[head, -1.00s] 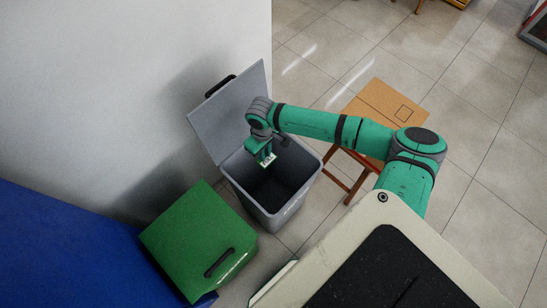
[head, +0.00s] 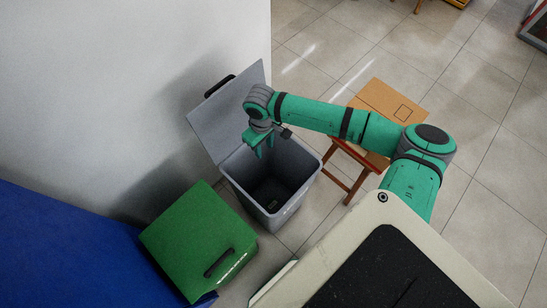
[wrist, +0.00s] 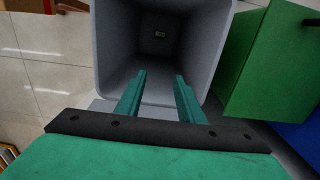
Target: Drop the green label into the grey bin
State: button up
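The grey bin (head: 296,195) stands on the floor with its lid (head: 222,115) tipped back against the wall. My gripper (head: 260,150) is over the bin's mouth, and its fingers are apart with nothing between them. The wrist view shows the two fingers (wrist: 159,76) spread above the bin's opening. A small label (head: 272,203) lies low inside the dark bin, apart from my gripper. It also shows in the wrist view (wrist: 160,34) as a tiny pale patch at the bottom. It is too small and dark to tell its green colour.
A green box (head: 198,238) with a black handle stands left of the bin, beside a blue surface (head: 70,245). A wooden stool (head: 350,170) with a cardboard box (head: 392,105) is to the right. A white wall is behind the bin.

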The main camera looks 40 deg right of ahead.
notch_tip(320, 180, up, 6)
jog(key=shift+f, duration=0.1)
dwell(0.7)
